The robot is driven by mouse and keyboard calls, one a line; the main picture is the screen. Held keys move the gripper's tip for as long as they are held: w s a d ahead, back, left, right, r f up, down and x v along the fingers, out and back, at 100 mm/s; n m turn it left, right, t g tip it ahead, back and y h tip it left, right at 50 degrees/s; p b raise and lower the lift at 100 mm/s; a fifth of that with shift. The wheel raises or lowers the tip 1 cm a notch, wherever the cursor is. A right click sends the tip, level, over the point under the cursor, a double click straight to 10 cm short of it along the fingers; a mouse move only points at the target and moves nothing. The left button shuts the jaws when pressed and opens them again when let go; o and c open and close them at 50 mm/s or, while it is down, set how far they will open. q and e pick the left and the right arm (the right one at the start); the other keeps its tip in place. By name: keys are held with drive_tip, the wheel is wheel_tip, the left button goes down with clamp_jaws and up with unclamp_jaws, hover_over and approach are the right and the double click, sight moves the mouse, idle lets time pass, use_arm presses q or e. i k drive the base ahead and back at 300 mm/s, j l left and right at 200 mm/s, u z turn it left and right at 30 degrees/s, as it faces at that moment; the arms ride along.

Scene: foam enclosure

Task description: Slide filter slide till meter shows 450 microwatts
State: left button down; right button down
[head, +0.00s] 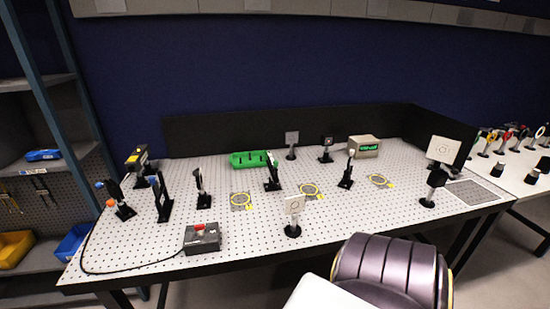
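The meter (364,146) is a beige box with a lit green display at the back right of the perforated optics table (330,215); its digits are too small to read. Several black post-mounted optics stand on the table. They include a dark mount (271,172) near the green tray, a mount (347,170) in front of the meter and a pale square plate on a post (294,207) near the front edge. I cannot tell which of them carries the filter slide. Neither of my grippers shows in the head view.
A grey box with a red button (202,238) sits at the front left, its black cable looping left. Yellow ring markings (311,190) lie flat on the table. Low black panels (290,133) border the back and right. Shelves stand left.

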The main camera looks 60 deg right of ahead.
sight(272, 161)
drive_tip(key=z, duration=1.8)
